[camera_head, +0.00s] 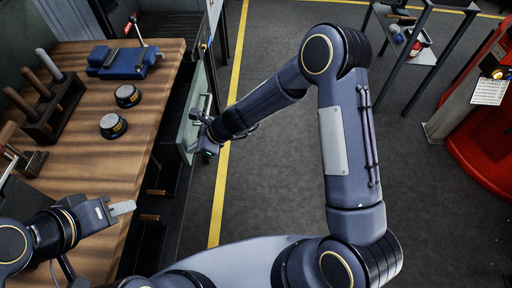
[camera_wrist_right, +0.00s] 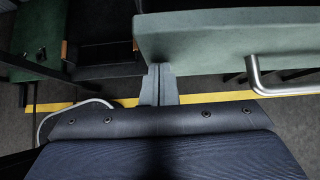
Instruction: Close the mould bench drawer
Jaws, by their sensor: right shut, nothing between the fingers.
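The mould bench drawer has a pale green front (camera_head: 188,132) with a metal bar handle (camera_head: 206,104), at the right side of the wooden bench. The front stands out from the bench edge, so the drawer looks open. In the right wrist view the green front (camera_wrist_right: 225,38) fills the upper right, with its handle (camera_wrist_right: 268,82) at right. My right gripper (camera_head: 208,152) is shut and empty, at the near end of the front. Its fingertips (camera_wrist_right: 158,78) are by the front's lower left edge; contact is unclear.
The bench top (camera_head: 85,185) holds a blue vice (camera_head: 122,62), two round dark moulds (camera_head: 113,126) and a rack of wooden-handled tools (camera_head: 50,105). Dark open compartments (camera_head: 165,178) lie below its edge.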

